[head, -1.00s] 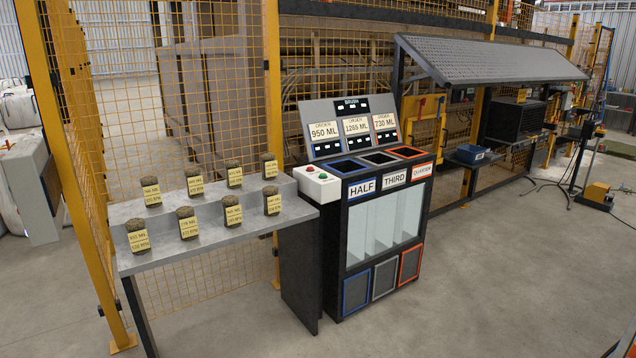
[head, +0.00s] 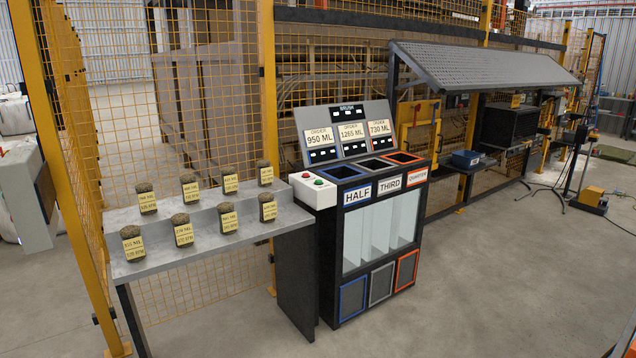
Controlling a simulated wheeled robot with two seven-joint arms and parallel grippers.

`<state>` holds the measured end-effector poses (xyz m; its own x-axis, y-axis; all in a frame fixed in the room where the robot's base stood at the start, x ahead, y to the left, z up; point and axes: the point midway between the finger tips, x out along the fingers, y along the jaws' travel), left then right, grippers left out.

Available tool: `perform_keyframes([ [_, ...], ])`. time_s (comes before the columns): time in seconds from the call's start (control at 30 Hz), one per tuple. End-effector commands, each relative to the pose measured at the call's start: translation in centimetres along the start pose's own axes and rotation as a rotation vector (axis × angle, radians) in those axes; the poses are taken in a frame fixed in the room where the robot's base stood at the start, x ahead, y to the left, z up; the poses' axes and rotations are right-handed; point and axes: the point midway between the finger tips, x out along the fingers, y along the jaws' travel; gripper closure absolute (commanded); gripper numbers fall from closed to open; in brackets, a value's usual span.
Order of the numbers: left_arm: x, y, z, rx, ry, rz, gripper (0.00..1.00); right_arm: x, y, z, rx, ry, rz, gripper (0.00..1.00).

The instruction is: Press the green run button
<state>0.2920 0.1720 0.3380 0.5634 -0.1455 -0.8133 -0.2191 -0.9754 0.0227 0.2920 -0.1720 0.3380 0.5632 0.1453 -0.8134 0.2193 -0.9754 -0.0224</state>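The green run button (head: 319,182) sits on top of a white control box (head: 313,191), next to a red button (head: 307,175). The box is fixed at the left side of a dark sorting machine (head: 374,200), at the right end of a grey shelf. Nothing covers the green button. Neither of my grippers shows in the head view.
Several turf rolls with yellow labels stand in two rows on the stepped grey shelf (head: 160,255). The machine has HALF, THIRD and QUARTER slots and order screens (head: 348,133). A yellow mesh fence (head: 330,60) stands behind. The floor in front is clear.

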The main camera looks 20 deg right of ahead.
Motion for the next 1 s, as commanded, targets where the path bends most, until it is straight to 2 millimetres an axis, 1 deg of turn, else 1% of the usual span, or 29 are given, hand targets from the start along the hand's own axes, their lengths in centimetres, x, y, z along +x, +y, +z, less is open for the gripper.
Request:
perform_keyframes([
  [0.03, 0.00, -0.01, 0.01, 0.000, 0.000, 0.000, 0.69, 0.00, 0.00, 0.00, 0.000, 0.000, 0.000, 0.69],
  [0.07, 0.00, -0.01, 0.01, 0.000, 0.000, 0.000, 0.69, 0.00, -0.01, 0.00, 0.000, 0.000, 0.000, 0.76],
  [0.1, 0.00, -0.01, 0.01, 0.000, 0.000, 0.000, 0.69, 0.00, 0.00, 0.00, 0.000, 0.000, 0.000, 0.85],
  [0.17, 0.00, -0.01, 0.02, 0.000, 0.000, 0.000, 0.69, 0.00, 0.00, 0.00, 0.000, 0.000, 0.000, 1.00],
  [1.0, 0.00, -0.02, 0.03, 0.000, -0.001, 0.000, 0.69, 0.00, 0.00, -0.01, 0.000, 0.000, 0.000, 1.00],
])
